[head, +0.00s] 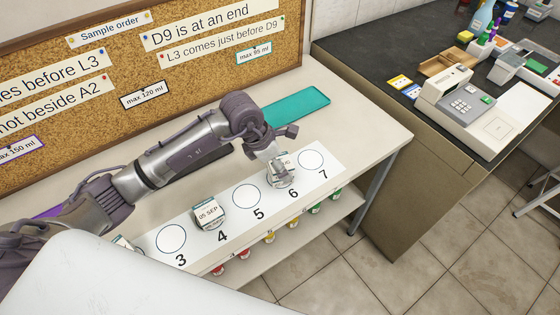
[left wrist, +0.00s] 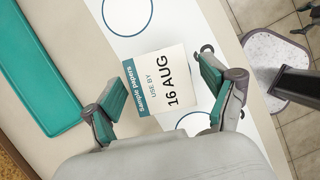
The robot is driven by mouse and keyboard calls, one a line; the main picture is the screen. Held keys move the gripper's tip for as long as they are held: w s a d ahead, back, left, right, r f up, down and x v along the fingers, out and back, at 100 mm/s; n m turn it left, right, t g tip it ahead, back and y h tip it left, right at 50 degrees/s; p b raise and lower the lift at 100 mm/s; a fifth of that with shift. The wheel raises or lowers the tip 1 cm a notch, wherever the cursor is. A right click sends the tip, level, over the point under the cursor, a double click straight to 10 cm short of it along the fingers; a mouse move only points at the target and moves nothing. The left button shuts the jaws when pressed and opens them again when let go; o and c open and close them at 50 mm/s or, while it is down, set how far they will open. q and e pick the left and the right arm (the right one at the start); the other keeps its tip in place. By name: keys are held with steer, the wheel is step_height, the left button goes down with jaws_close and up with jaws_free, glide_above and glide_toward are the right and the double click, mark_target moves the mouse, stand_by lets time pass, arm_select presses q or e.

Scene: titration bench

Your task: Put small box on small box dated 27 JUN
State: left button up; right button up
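A small white box with a teal band, dated 16 AUG (left wrist: 168,88), stands at number 6 on the white numbered strip (head: 292,196). In the head view its top (head: 281,180) shows partly under my left gripper (head: 277,156). In the left wrist view that gripper (left wrist: 166,66) is open, its teal-padded fingers on either side of the box with gaps between. A small box dated 05 SEP (head: 208,214) stands at number 4. Another box (head: 124,243) is mostly hidden left of number 3; its date is unreadable. No 27 JUN label is visible. My right gripper is out of view.
Circles 3 (head: 172,239), 5 (head: 246,196) and 7 (head: 311,159) are empty. A teal tray (head: 297,107) lies behind the strip. A cork board (head: 120,68) stands at the back. Several coloured-capped bottles sit on the shelf below. A dark counter (head: 385,55) stands to the right.

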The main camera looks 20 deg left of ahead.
arm_select(q)
steer(key=shift+r+p, duration=0.3)
steer(key=shift+a+r, duration=0.2)
steer(key=shift+r, duration=0.15)
steer(key=b+v, duration=0.1)
steer(key=v, duration=1)
steer(key=shift+b, duration=0.3)
steer(key=shift+s, duration=0.1)
